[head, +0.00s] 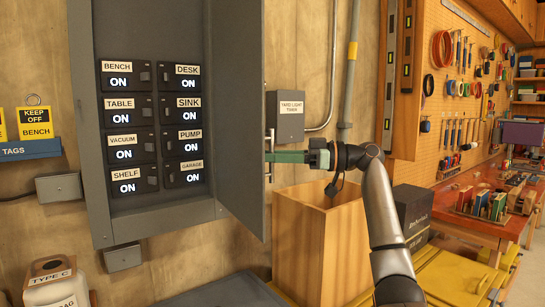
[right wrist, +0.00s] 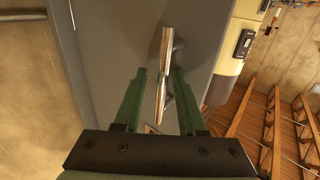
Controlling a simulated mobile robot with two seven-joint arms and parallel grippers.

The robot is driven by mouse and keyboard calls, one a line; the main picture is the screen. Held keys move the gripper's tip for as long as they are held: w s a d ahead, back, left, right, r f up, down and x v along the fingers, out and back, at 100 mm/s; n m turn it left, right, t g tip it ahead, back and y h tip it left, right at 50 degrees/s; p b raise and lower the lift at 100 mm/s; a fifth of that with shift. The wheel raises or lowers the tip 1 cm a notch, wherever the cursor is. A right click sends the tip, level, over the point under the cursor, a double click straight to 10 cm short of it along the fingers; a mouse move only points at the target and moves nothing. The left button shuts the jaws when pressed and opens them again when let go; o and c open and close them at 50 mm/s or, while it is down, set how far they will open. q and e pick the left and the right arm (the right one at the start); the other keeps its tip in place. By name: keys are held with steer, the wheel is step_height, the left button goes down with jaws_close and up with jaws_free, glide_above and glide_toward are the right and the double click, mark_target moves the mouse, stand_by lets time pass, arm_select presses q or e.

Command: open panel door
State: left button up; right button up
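The grey panel (head: 160,220) hangs on the wall in the head view, and its inside with labelled switches shows. Its door (head: 238,110) is hinged on the right and stands swung out partway. The metal door handle (head: 269,142) is on the door's outer face; it also shows in the right wrist view (right wrist: 165,50). My right gripper (head: 272,157) is at the handle. In the right wrist view its green fingers (right wrist: 159,78) are apart, with the handle bar between them and a gap visible on both sides. My left gripper is not in view.
A tall open wooden box (head: 345,245) stands below my right forearm, with a dark box (head: 413,212) beside it. A small grey timer box (head: 285,117) and conduit are on the wall right of the door.

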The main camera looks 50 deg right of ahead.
steer(key=b+v, duration=0.2)
steer(key=v, duration=1)
steer(key=shift+s+d+b, duration=0.1)
steer(key=shift+s+b, duration=0.25)
